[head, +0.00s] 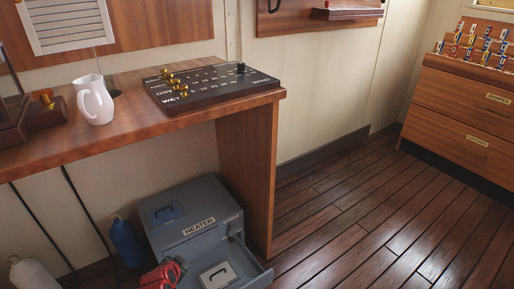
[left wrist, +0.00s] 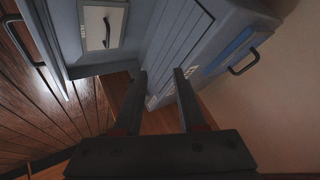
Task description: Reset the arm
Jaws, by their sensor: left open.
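My left gripper (left wrist: 160,78) shows in the left wrist view. Its two dark fingers are apart, with nothing between them. The blue-grey heater box (left wrist: 190,35) lies beyond the fingertips and fills the top of that view. I cannot tell how close the fingers are to it. In the head view the heater box (head: 187,222) stands on the floor under the desk, with its drawer (head: 256,274) pulled out. A pale panel with a dark handle (left wrist: 103,27) shows at the upper left of the wrist view. My right gripper is in neither view.
The wooden desk (head: 45,140) carries a white jug (head: 95,100) and a black board with brass pegs (head: 212,85). A red coiled item (head: 162,275), a blue bottle (head: 126,242) and a white bottle (head: 32,273) are by the heater. The plank floor (head: 380,220) is clear on the right.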

